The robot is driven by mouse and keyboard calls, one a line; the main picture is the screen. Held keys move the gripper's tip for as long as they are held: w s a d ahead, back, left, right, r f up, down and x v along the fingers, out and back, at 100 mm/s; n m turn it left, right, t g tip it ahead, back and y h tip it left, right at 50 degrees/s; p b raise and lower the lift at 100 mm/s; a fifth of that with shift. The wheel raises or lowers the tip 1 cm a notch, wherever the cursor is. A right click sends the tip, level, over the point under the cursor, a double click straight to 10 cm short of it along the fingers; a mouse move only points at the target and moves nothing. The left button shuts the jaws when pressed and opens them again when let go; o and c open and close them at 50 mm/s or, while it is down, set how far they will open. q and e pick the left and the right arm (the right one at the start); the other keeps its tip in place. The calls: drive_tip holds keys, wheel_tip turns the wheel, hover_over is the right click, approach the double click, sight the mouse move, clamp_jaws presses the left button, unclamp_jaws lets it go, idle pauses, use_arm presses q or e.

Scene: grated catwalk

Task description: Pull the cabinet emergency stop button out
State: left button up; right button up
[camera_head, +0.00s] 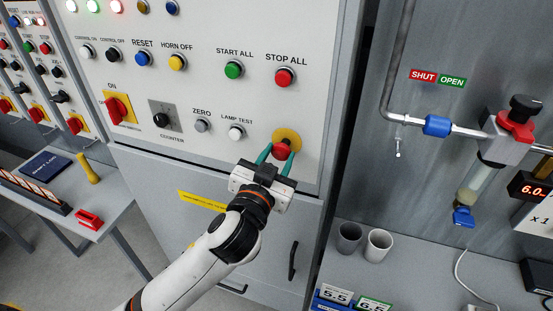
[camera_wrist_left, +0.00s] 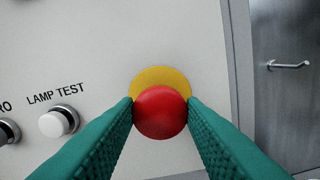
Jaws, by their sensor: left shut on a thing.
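The cabinet emergency stop button (camera_head: 281,149) is a red mushroom head on a round yellow plate (camera_head: 289,136), at the lower right of the grey cabinet's control panel (camera_head: 205,95). My left gripper (camera_head: 276,158) has its green fingers on either side of the red head. In the left wrist view the button (camera_wrist_left: 160,112) sits between the two fingertips, which are shut on its sides, and the yellow plate (camera_wrist_left: 160,76) shows above it. My right gripper is not in view.
The white lamp test button (camera_head: 236,132) is left of the emergency stop. The red stop all button (camera_head: 285,77) is above it. A cabinet door handle (camera_head: 293,261) is below. Two cups (camera_head: 378,245) stand on the bench at right, under a pipe with a blue fitting (camera_head: 437,125).

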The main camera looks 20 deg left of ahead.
use_arm(q)
drive_tip(key=shift+s, duration=0.45)
drive_tip(key=o, duration=0.6)
drive_tip(key=shift+w, duration=0.2)
drive_tip(key=o, duration=0.4)
drive_tip(key=s+p, duration=0.4)
drive_tip(key=s, duration=0.8)
drive_tip(key=shift+a, duration=0.2)
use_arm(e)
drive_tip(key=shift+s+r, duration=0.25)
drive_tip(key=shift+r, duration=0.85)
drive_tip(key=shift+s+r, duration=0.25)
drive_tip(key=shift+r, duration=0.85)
